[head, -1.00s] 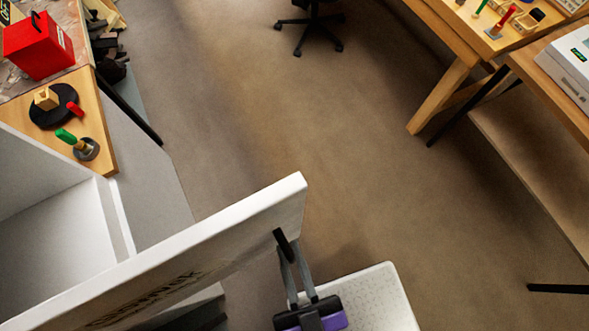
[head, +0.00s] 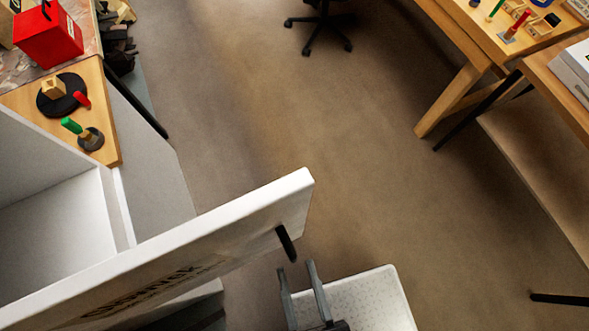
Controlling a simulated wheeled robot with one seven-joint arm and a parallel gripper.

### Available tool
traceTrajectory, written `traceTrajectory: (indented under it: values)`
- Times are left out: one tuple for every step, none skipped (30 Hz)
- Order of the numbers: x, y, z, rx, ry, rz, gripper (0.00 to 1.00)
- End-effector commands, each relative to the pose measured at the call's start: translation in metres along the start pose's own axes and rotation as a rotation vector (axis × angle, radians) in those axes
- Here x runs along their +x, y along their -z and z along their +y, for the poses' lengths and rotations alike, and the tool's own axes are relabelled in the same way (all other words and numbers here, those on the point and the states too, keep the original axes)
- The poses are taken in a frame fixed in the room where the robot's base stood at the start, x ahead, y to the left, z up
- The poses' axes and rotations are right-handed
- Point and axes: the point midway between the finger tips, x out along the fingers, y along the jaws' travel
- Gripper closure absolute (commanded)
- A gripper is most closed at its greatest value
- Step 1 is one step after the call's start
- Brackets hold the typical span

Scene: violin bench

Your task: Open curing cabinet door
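The white curing cabinet door (head: 230,225) stands swung open, away from the cabinet body (head: 122,205). Dark lettering shows on its outer face, and a black handle (head: 286,243) sits near its free edge. The white, bare inside of the cabinet shows behind the door at the left. My gripper (head: 297,267) is just below the handle in the picture, with its two grey fingers apart and nothing between them. The hinge side of the door is out of view.
Tables (head: 560,100) stand at the right and an office chair (head: 320,25) at the back. The floor between is clear.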

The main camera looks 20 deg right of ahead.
Motion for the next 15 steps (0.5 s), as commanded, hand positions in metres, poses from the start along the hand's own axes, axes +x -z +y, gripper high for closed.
traceTrajectory:
  values:
    - [-0.010, -0.003, 0.000, 0.000, 0.001, -0.004, 0.66]
    - [-0.014, -0.003, 0.000, 0.000, 0.001, -0.004, 0.66]
    - [-0.020, -0.003, 0.000, 0.000, 0.001, -0.003, 0.66]
    - [-0.024, -0.003, 0.000, 0.000, 0.002, -0.003, 0.66]
    - [-0.027, -0.003, 0.000, -0.001, 0.002, -0.003, 0.66]
    - [-0.032, -0.002, 0.000, -0.001, 0.001, -0.002, 0.66]
    - [-0.034, -0.002, 0.000, -0.001, 0.001, -0.002, 0.66]
    - [-0.036, -0.002, 0.000, -0.001, 0.001, -0.002, 0.66]
    - [-0.038, -0.001, 0.000, -0.001, 0.000, -0.001, 0.66]
    - [-0.039, -0.001, 0.000, -0.001, 0.000, 0.000, 0.66]
    - [-0.039, -0.001, 0.000, -0.001, 0.000, 0.000, 0.66]
    - [-0.040, 0.000, 0.000, -0.001, 0.000, 0.001, 0.66]
    - [-0.040, 0.000, 0.000, -0.001, 0.000, 0.001, 0.66]
    - [-0.040, 0.000, 0.000, -0.001, 0.000, 0.001, 0.66]
    - [-0.040, 0.000, 0.000, -0.001, 0.000, 0.001, 0.66]
